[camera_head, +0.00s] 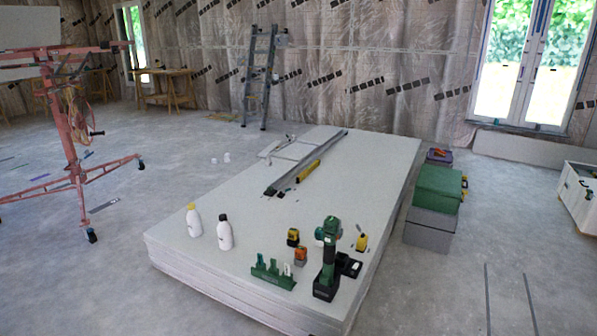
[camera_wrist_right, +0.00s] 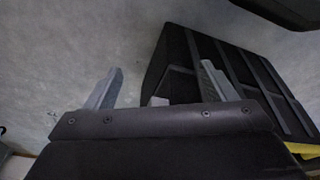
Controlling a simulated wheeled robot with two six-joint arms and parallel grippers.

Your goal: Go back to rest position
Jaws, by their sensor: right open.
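My right gripper (camera_wrist_right: 160,88) shows in the right wrist view with its two grey fingers apart and nothing between them. Behind the fingers are a grey floor-like surface and a dark ribbed shape (camera_wrist_right: 225,65) that I cannot identify for sure. Neither of my grippers shows in the head view. In the head view a red panel lift (camera_head: 72,130) stands on the floor at the left, holding a pale panel (camera_head: 28,28) at its top.
A stack of white panels (camera_head: 355,175) fills the middle, with bottles (camera_head: 224,232), a green drill (camera_head: 327,262) and small tools on it. Green and grey boxes (camera_head: 437,190) stand to its right. A ladder (camera_head: 259,78) leans at the back wall.

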